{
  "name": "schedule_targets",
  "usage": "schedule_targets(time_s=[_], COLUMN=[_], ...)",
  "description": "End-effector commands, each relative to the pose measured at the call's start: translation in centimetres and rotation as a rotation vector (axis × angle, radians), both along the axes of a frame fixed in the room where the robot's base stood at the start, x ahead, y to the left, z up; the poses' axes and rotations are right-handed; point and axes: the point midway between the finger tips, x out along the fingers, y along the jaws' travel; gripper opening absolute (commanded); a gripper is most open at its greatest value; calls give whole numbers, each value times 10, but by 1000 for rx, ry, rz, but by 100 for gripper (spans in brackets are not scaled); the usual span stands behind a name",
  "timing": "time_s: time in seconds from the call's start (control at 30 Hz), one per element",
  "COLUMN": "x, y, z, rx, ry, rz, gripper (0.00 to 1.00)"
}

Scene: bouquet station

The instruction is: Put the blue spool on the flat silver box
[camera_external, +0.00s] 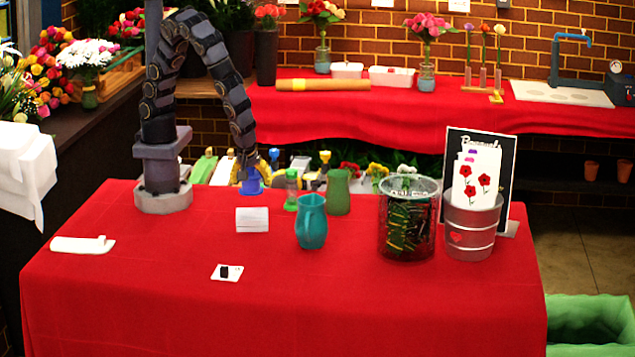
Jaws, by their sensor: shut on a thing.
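The blue spool (251,183) is at the far edge of the red table, directly below my arm's end. My gripper (250,171) points down and is shut on the blue spool; its fingers are small and dark here. I cannot tell whether the spool is clear of the cloth. A small pale grey-white box (252,220) sits on the table, nearer the camera than the spool and just below it in the picture. It may be the flat silver box, but its colour and lid are hard to make out.
A teal pitcher (311,224) and a green vase (339,192) stand right of the box. A dark glass container (407,237) and a metal bucket (470,232) are further right. A white card with a black patch (227,272) lies in front. The front of the tablecloth is clear.

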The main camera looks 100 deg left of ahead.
Motion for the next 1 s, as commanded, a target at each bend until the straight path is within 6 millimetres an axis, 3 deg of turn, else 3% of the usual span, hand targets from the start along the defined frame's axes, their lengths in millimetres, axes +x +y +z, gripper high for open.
schedule_targets(time_s=[0.1,0.47,0.83,0.87,0.9,0.93,1.0], x=[-1,-1,0,0,0,0,0], y=[1,1,0,0,0,0,0], z=[-18,-55,-60,-60,-60,-60,-60], rx=[4,3,0,0,0,0,0], ry=[7,4,0,0,0,0,0], rz=[1,1,1,1,1,1,1], gripper=[34,34,34,76,93,100,100])
